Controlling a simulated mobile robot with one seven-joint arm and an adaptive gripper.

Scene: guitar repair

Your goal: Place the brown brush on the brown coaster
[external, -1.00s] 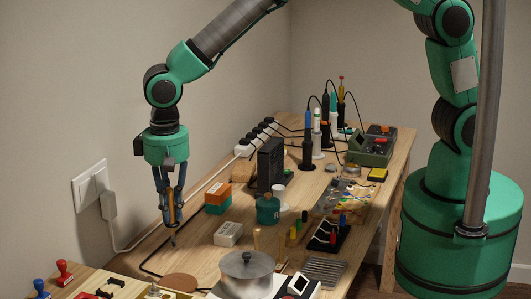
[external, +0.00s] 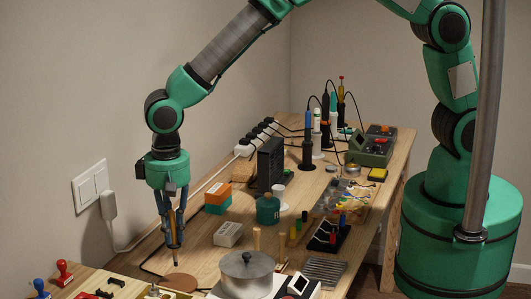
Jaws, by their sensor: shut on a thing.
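My gripper (external: 172,241) points down at the left of the wooden workbench and is shut on the brown brush (external: 173,237). The brush hangs upright with its dark tip (external: 175,260) downward. The brown coaster (external: 180,283) is a flat round disc on the bench near the front. The brush tip is just above or at the far edge of the coaster in the picture. I cannot tell whether it touches.
A grey metal pot (external: 247,275) stands right of the coaster. A white box (external: 228,234) and a green bottle (external: 268,209) stand farther back. A black cable runs behind the coaster. Red and blue stamps (external: 64,272) are at the front left.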

